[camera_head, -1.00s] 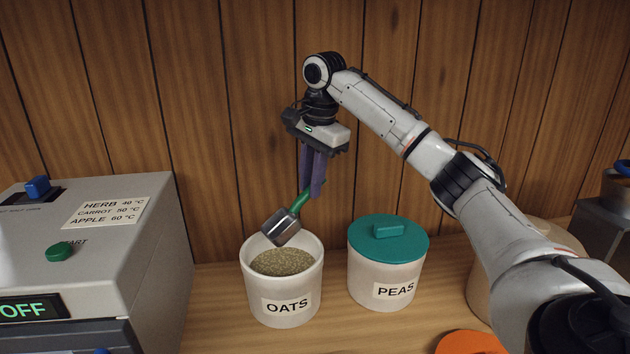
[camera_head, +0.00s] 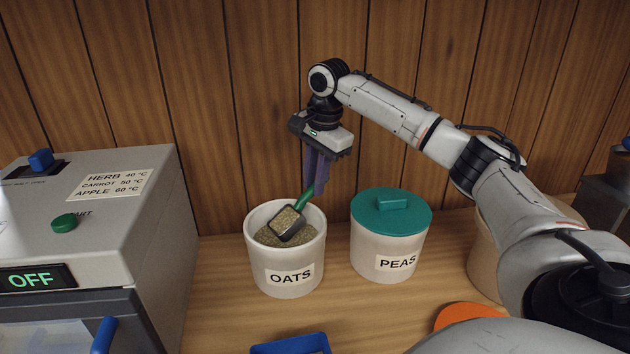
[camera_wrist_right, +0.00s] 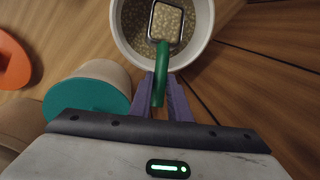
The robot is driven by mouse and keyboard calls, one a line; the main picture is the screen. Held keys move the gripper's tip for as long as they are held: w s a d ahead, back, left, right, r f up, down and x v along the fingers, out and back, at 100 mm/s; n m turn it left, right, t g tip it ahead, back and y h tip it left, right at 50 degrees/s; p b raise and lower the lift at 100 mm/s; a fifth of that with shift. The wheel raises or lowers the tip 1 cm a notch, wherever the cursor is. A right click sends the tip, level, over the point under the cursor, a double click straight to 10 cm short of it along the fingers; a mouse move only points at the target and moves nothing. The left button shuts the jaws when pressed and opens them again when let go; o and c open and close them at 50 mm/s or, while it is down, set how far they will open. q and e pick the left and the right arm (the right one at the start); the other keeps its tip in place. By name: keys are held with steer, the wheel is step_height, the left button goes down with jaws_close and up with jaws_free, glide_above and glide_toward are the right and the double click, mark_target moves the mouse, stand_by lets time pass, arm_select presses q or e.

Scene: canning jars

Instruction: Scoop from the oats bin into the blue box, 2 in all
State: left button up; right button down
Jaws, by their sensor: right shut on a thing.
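The white oats bin (camera_head: 284,278) stands open on the counter, with oats (camera_head: 268,236) inside. My right gripper (camera_head: 314,188) is shut on the green handle of the scoop (camera_head: 289,222), above the bin's back right rim. The scoop's metal head is tilted inside the bin and has oats in it. In the right wrist view the scoop (camera_wrist_right: 166,22) also shows oats in its head, within the bin (camera_wrist_right: 125,42). A blue edge (camera_head: 290,345), perhaps the blue box, shows at the bottom of the head view, mostly cut off. My left gripper is not in view.
A white bin labelled PEAS (camera_head: 386,258) with a teal lid (camera_head: 392,212) stands right of the oats. An orange lid (camera_head: 466,314) lies in front. A grey machine (camera_head: 110,225) reading OFF stands left. A wood wall is behind.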

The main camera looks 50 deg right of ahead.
step_height(320, 180, up, 7)
steer(key=shift+w, duration=0.1)
steer(key=shift+s+d+f+y, duration=0.15)
steer(key=shift+d+f+y, duration=0.25)
steer(key=shift+d+y, duration=0.15)
steer(key=shift+s+d+f+y, duration=0.15)
steer(key=shift+d+f+y, duration=0.25)
steer(key=shift+y, duration=0.25)
steer(key=shift+s+d+f+t+y, duration=0.1)
steer(key=shift+d+f+t+y, duration=0.15)
steer(key=shift+d+f+y, duration=0.35)
steer(key=shift+s+d+f+t+y, duration=0.1)
steer(key=shift+d+f+t+y, duration=0.2)
steer(key=shift+f+y, duration=0.45)
steer(key=shift+r, duration=0.1)
